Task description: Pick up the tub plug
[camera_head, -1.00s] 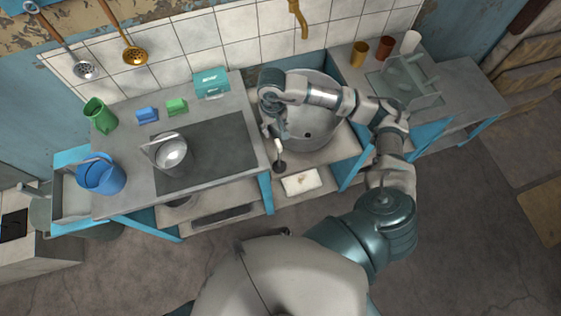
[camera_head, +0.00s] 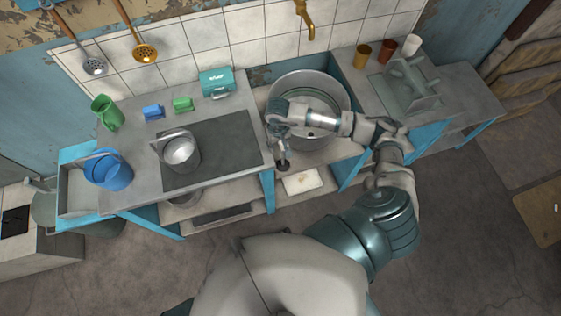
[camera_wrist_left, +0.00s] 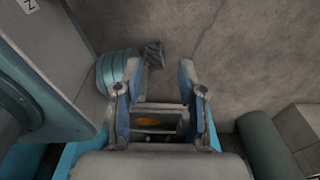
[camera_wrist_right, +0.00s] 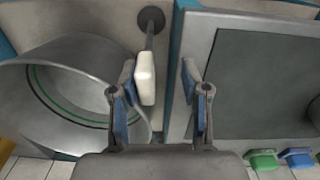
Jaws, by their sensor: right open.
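The tub plug is a dark round disc (camera_wrist_right: 151,18) on a thin rod with a pale, block-like handle (camera_wrist_right: 145,78). In the head view, its dark disc (camera_head: 283,166) shows in front of the metal tub (camera_head: 345,100). My right gripper (camera_wrist_right: 158,75) is open above it. In the right wrist view the handle appears between the fingers, closer to the left one; I cannot tell whether it touches. In the head view the right gripper (camera_head: 280,132) partly hides the plug. My left gripper (camera_wrist_left: 160,68) is open and empty, pointing at the floor.
The tub stands between the left counter (camera_head: 235,115) and the right counter (camera_head: 450,75). A metal pot (camera_head: 181,152) and a blue bucket (camera_head: 110,172) stand at the left. A pale block (camera_head: 302,181) lies on the lower shelf. A dish rack (camera_head: 408,90) stands at the right.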

